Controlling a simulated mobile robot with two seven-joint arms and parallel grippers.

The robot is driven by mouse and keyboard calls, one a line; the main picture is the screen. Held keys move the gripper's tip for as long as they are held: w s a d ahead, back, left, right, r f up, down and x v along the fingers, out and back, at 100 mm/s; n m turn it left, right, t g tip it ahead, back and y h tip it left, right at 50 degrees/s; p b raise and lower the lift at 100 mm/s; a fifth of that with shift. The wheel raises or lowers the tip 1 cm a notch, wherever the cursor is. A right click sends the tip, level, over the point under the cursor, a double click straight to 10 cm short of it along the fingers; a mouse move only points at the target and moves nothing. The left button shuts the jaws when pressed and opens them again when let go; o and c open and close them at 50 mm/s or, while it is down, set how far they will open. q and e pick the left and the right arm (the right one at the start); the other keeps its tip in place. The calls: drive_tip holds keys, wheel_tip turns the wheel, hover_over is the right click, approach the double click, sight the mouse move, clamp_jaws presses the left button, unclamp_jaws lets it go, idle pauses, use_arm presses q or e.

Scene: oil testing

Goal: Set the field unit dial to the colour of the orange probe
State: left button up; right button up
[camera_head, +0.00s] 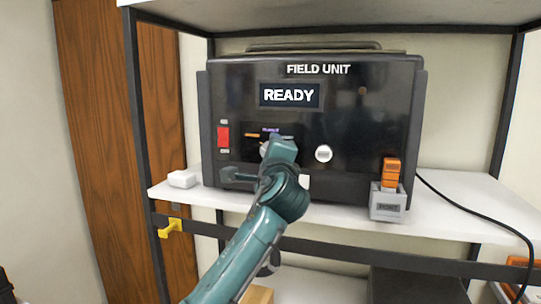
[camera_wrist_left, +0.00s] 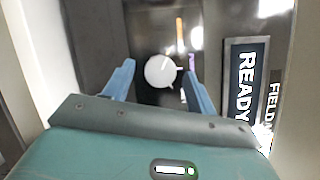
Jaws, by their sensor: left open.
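The field unit (camera_head: 345,115) is a black box on the shelf, its screen reading READY. Its white round dial (camera_wrist_left: 159,71) sits between the two blue fingers of my open left gripper (camera_wrist_left: 161,74); I cannot tell whether they touch it. A short white pointer line runs from the dial towards the right of the wrist view. An orange mark (camera_wrist_left: 180,33) and a purple mark (camera_wrist_left: 189,89) show beside the dial. In the head view my left gripper (camera_head: 264,160) partly covers the dial. The orange probe (camera_head: 391,172) stands in the grey port (camera_head: 388,203).
A red switch (camera_head: 223,136) is left of the dial, and a white round knob (camera_head: 323,153) is to its right. A small white block (camera_head: 182,179) lies on the white shelf (camera_head: 455,212). A black cable (camera_head: 490,217) runs right. A yellow hook (camera_head: 170,228) hangs on the rail.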

use_arm(q)
drive_tip(key=s+d+f+b, duration=0.1)
drive_tip(key=s+b, duration=0.2)
drive_tip(key=s, duration=1)
drive_tip(key=shift+b, duration=0.35)
use_arm(e)
drive_tip(key=shift+w+a+f+t, duration=0.2)
drive_tip(key=shift+a+f+t, duration=0.2)
use_arm(q)
drive_tip(key=shift+s+d, duration=0.1)
